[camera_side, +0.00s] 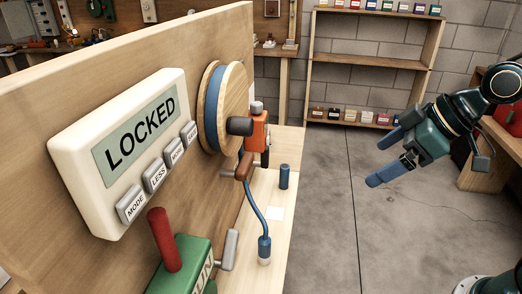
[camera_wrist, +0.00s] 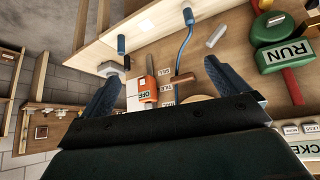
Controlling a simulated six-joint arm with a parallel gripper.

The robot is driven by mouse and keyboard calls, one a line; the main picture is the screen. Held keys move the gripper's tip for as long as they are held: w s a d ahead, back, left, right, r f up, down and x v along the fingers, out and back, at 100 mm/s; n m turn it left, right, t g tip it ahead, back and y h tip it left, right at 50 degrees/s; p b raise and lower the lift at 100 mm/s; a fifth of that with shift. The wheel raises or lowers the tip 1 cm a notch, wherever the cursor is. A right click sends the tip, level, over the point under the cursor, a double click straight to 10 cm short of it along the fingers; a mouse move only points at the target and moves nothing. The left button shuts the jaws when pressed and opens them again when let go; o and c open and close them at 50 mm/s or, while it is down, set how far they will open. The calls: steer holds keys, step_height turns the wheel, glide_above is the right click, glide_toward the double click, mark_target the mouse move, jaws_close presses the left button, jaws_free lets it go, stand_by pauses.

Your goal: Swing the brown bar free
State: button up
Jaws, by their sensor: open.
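The brown bar (camera_side: 243,165) is a short bar beside the lower part of an orange block (camera_side: 258,132) at the board's edge. In the wrist view the brown bar (camera_wrist: 184,78) lies crosswise just right of the orange block (camera_wrist: 147,90), which carries an OFF label. A display box (camera_side: 120,150) on the board reads LOCKED. My gripper (camera_side: 383,160) is open and empty, well to the right of the bar and apart from it. In the wrist view the bar and block show between the spread blue fingers of my gripper (camera_wrist: 162,72).
A wooden reel (camera_side: 232,105) wound with blue stands behind the block. A blue hose (camera_side: 248,195) hangs to the bench. A blue cylinder (camera_side: 284,177) stands nearby. A green RUN box (camera_side: 185,262) with a red handle is at front. Open floor lies between bench and gripper.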

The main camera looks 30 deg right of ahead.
steer(key=w+a+f+n+t+y, duration=0.1)
steer(key=w+a+f+n+y, duration=0.15)
steer(key=w+a+y, duration=0.35)
steer(key=t, duration=0.2)
glide_toward(248, 161)
steer(key=shift+v, duration=1.5)
steer(key=shift+d+f+n, duration=0.1)
steer(key=shift+n, duration=0.35)
steer(key=shift+w+f, duration=0.1)
steer(key=shift+w, duration=0.05)
steer(key=x, duration=1.3)
steer(key=shift+a, duration=0.4)
steer(key=c, duration=1.4)
